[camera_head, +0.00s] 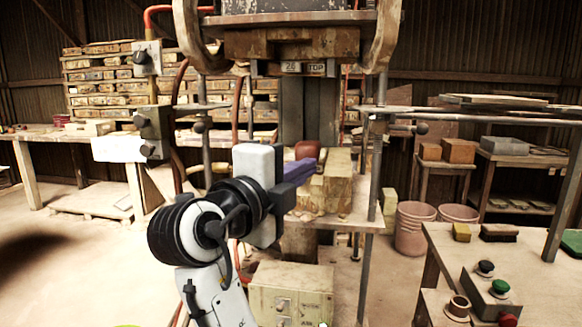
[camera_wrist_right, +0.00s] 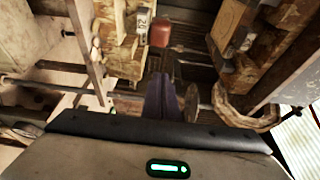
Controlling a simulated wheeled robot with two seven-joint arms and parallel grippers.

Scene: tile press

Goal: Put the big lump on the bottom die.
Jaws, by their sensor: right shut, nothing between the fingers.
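A red-brown lump (camera_head: 307,149) shows just behind my right gripper (camera_head: 302,171) in the head view. It also shows beyond the fingers in the right wrist view (camera_wrist_right: 160,32). It appears to rest on the yellowish bottom die (camera_head: 335,190), which shows at the left of the lump in the wrist view (camera_wrist_right: 120,52); the contact itself is partly hidden. My right gripper's purple fingers are shut and empty, in front of the lump and apart from it as far as the wrist view shows. My left gripper is not in view.
The upper die (camera_head: 305,68), marked "20 TOP", hangs above with open space below it. Press posts and cables stand on both sides. A bench (camera_head: 545,255) with buttons is at right, buckets (camera_head: 414,228) behind it. A yellowish box (camera_head: 290,292) stands low in front.

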